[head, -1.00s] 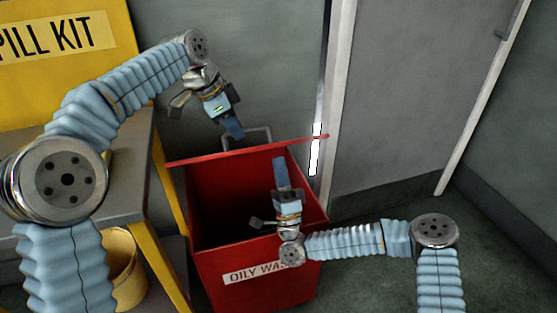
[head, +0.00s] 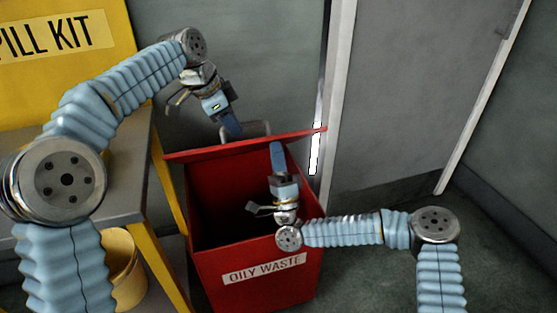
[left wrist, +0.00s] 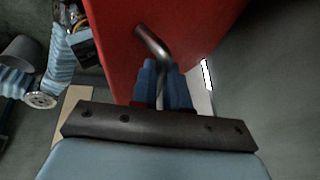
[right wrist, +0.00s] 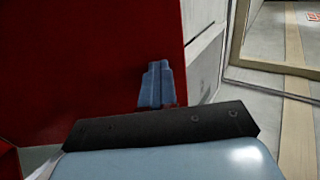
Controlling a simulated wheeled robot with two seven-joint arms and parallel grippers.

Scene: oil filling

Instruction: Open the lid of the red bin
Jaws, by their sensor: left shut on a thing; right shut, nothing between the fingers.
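The red bin (head: 225,265), labelled "OILY WASTE", stands in the middle of the head view with its dark inside showing. Its red lid (head: 200,153) is raised at the back, seen nearly edge-on. The metal lid handle (head: 262,127) is on the lid's far side; it also shows in the left wrist view (left wrist: 152,42). My left gripper (head: 233,130) is shut on the handle. My right gripper (head: 278,147) is shut and empty, above the bin opening by the lid's inner side. In the right wrist view the red lid face (right wrist: 90,70) lies beyond its fingers; contact is unclear.
A grey-topped table (head: 130,150) with yellow legs and a yellow spill kit (head: 60,70) stand at left. A yellow bucket (head: 122,265) is beneath. A wall and a grey door (head: 410,100) are behind. Floor at right is clear.

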